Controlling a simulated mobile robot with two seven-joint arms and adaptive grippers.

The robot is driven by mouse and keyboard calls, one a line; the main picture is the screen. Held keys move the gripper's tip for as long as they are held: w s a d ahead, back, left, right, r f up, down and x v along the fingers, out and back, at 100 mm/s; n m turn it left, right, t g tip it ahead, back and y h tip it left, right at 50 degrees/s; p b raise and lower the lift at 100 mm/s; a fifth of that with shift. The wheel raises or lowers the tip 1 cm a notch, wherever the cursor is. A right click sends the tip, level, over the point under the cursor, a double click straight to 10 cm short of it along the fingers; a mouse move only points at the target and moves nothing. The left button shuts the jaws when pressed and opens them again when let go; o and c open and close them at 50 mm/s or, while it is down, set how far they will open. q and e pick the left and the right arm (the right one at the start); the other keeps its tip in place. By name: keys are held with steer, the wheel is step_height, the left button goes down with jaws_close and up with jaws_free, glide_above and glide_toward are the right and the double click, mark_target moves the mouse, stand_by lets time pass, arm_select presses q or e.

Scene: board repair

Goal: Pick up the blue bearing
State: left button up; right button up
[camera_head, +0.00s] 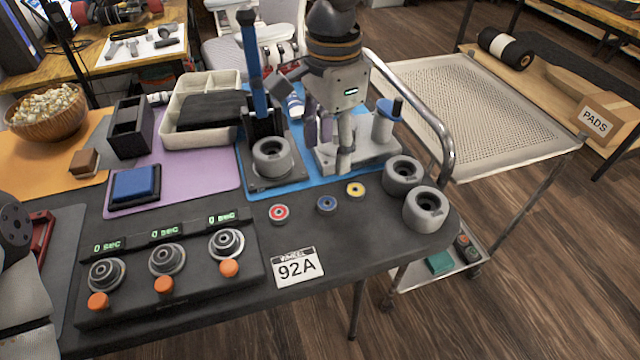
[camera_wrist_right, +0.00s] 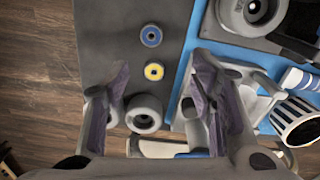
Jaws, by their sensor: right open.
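The blue bearing (camera_head: 326,204) is a small ring lying flat on the dark table between the red bearing (camera_head: 279,213) and the yellow bearing (camera_head: 355,189). In the right wrist view the blue bearing (camera_wrist_right: 151,36) lies beyond the fingertips, and the yellow bearing (camera_wrist_right: 154,71) shows between the fingers. My right gripper (camera_head: 328,145) points down above the blue mat, behind the bearings in the head view. In the right wrist view my right gripper (camera_wrist_right: 162,64) has its fingers wide apart with nothing between the pads. My left gripper is not in view.
Two grey wheels (camera_head: 402,175) (camera_head: 425,208) stand right of the bearings. A press with a blue post (camera_head: 253,60) stands behind them on the blue mat. A timer panel (camera_head: 170,285) lies at front left. Bare table surrounds the 92A card (camera_head: 298,267).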

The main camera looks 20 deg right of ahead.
mark_target(330, 202)
steer(key=f, duration=0.3)
steer(key=s+f, duration=0.1)
steer(key=f, duration=0.5)
steer(key=shift+s+a+f, duration=0.15)
steer(key=shift+s+a, duration=0.05)
steer(key=shift+s, duration=0.1)
steer(key=shift+w+f, duration=0.1)
steer(key=shift+f, duration=0.4)
steer(key=shift+r, duration=0.1)
steer(key=c, duration=1.2)
